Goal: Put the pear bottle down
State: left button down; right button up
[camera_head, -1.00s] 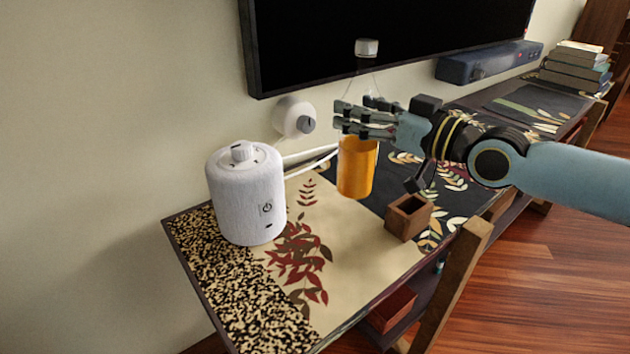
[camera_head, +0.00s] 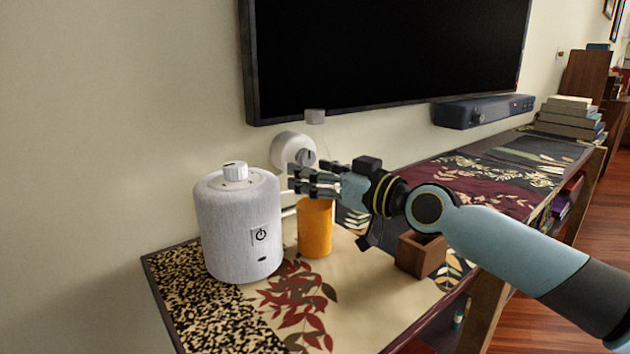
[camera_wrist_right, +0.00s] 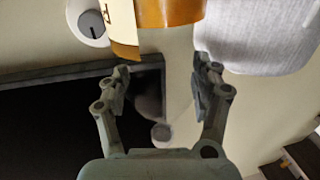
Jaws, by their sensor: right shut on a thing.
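The pear bottle (camera_head: 316,232) has an orange lower body, a clear upper part and a grey cap. It is upright, just right of the white cylindrical device (camera_head: 238,230). My right gripper (camera_head: 314,181) is shut on its clear upper part, with the cap above the fingers. I cannot tell whether its base touches the cloth-covered top (camera_head: 370,300). In the right wrist view the orange body (camera_wrist_right: 165,12) shows beyond the fingers (camera_wrist_right: 165,80), and the cap lies between them. My left gripper is not in view.
A small wooden box (camera_head: 420,256) stands right of the bottle, below my right arm. A black screen (camera_head: 385,55) hangs on the wall. The pale cloth in front of the bottle is clear.

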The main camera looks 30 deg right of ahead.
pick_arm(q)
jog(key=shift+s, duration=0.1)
pick_arm(e)
jog(key=shift+r, duration=0.2)
jog(key=shift+f, duration=0.15)
jog(key=o, duration=1.3)
jog(key=shift+f, duration=0.1)
jog(key=o, duration=0.4)
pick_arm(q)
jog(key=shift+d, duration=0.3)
pick_arm(e)
jog(key=shift+o, duration=0.2)
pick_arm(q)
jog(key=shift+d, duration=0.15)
